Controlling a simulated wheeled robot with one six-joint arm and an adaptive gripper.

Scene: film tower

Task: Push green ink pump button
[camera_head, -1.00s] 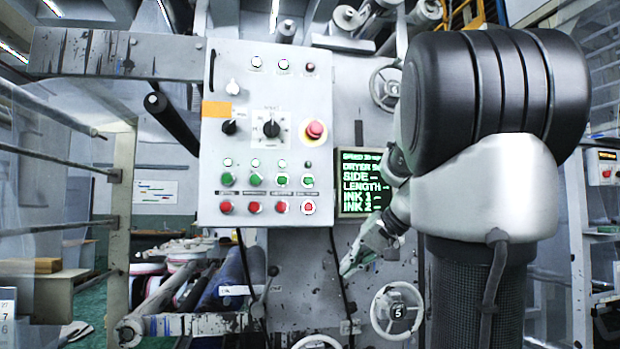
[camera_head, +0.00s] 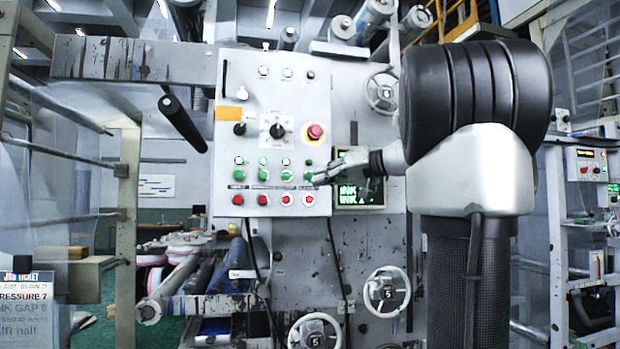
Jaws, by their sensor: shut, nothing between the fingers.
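The grey control panel (camera_head: 227,140) carries a row of green buttons above a row of red buttons. The green buttons include a far-left one (camera_head: 239,173), a second (camera_head: 263,173) and a third (camera_head: 287,175). The rightmost green button (camera_head: 308,174) is partly covered by my gripper's tip. The labels are too small to read, so I cannot tell which is the ink pump. My gripper (camera_head: 317,178) is shut and empty, reaching in from the right and pointing left at the rightmost green button. I cannot tell whether it touches it.
A red emergency button (camera_head: 316,131) and black rotary knobs (camera_head: 278,131) sit above the green row. Red buttons (camera_head: 308,199) lie just below. A display (camera_head: 348,192) is partly hidden behind my gripper. Handwheels (camera_head: 387,292) stand lower right. A roller bar (camera_head: 183,122) juts out at left.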

